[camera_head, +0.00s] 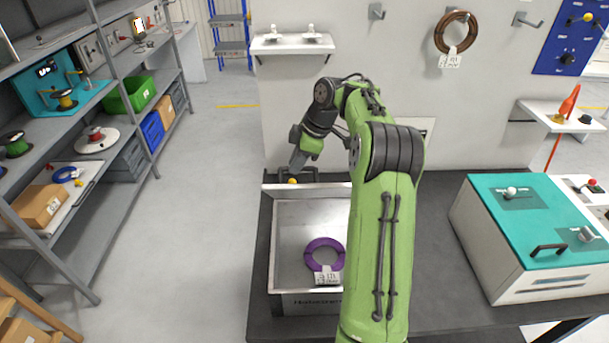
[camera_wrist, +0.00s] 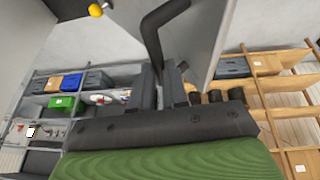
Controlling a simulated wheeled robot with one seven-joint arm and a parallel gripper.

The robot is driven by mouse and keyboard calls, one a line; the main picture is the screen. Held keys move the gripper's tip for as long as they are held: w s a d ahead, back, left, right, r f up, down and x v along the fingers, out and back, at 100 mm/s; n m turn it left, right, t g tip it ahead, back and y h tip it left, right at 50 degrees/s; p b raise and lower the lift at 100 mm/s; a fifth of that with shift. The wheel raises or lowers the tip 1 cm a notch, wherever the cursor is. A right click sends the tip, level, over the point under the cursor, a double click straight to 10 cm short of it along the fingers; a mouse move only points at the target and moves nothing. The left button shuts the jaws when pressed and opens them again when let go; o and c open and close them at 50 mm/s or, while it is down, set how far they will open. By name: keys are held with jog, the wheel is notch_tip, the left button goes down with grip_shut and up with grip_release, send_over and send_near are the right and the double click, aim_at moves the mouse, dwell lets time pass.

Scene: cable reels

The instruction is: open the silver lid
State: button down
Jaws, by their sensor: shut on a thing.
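The silver box (camera_head: 272,245) stands open on the dark table, with its lid (camera_head: 315,196) raised at the back edge. A purple cable ring (camera_head: 310,253) with a white tag lies inside. My gripper (camera_head: 296,168) is behind the raised lid, partly hidden by it. In the wrist view, my gripper (camera_wrist: 161,88) is shut on the dark bent lid handle (camera_wrist: 153,38), and the grey lid panel (camera_wrist: 225,35) is right beside it. My green arm covers the right side of the box.
A white case with a teal top (camera_head: 530,215) stands to the right on the dark table (camera_head: 440,290). Grey shelves (camera_head: 70,150) stand at the left across a clear floor. A small white shelf (camera_head: 291,45) and a brown cable coil (camera_head: 441,36) are on the wall behind.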

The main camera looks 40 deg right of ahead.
jog(key=shift+w+d+r, duration=0.25)
jog(key=shift+w+d, duration=0.4)
jog(key=shift+w, duration=0.15)
jog(key=shift+w+d+r, duration=0.25)
jog(key=shift+w+d, duration=0.35)
jog(key=shift+w, duration=0.2)
jog(key=c, duration=1.5)
grip_release()
jog(key=o, duration=0.4)
jog(key=shift+w+d+f, duration=0.2)
jog(key=shift+w+d, duration=0.1)
jog(key=shift+w, duration=0.15)
jog(key=shift+a+r, duration=0.15)
jog(key=shift+r, duration=0.05)
